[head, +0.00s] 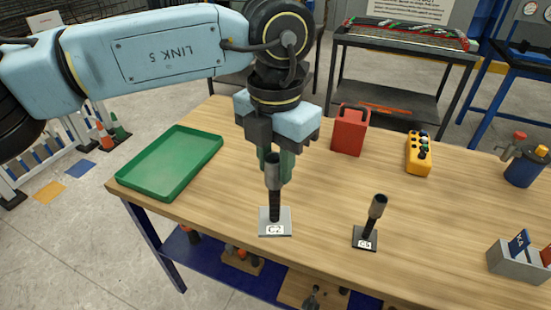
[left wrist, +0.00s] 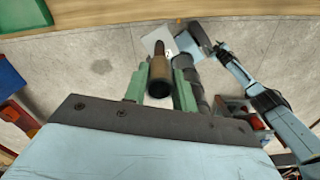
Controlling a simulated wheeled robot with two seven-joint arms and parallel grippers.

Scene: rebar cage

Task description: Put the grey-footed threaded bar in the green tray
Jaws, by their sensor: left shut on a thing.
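The grey-footed threaded bar (head: 275,205) is upright, with a pale grey square foot labelled C2. My left gripper (head: 276,165) is shut on its upper part, pointing down. In the left wrist view the bar (left wrist: 160,80) is between the green fingers, and floor shows around its foot, so it appears held clear of the table. The green tray (head: 153,196) lies empty at the table's left end, left of the gripper. A similar bar with a dark foot (head: 366,238) stands to the right. My right gripper cannot be made out clearly.
A red can (head: 349,130) stands just behind and right of the gripper. Bare wooden tabletop (head: 222,195) lies between bar and tray.

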